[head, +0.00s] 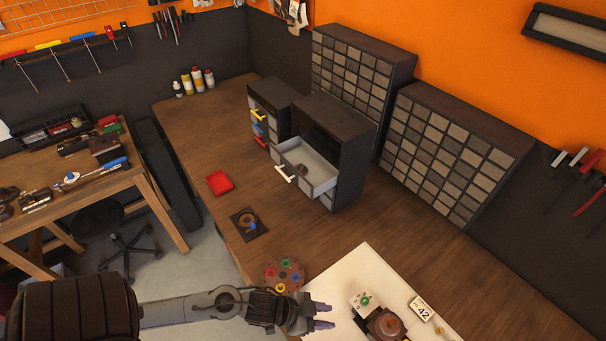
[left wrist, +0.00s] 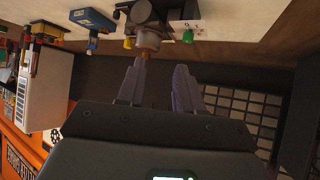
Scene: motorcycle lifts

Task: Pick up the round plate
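A round brown plate (head: 284,274) with several coloured rings on it lies near the front edge of the wooden bench in the head view. My left gripper (head: 323,316) is just right of and nearer than the plate, above the white board. Its purple fingers are apart with nothing between them, as the left wrist view (left wrist: 160,88) also shows. I cannot make out the plate in the left wrist view. My right gripper is in neither view.
A red tray (head: 219,183) and a dark square mat (head: 248,225) lie further back. A cabinet drawer (head: 308,175) stands open. Drawer cabinets (head: 455,150) line the wall.

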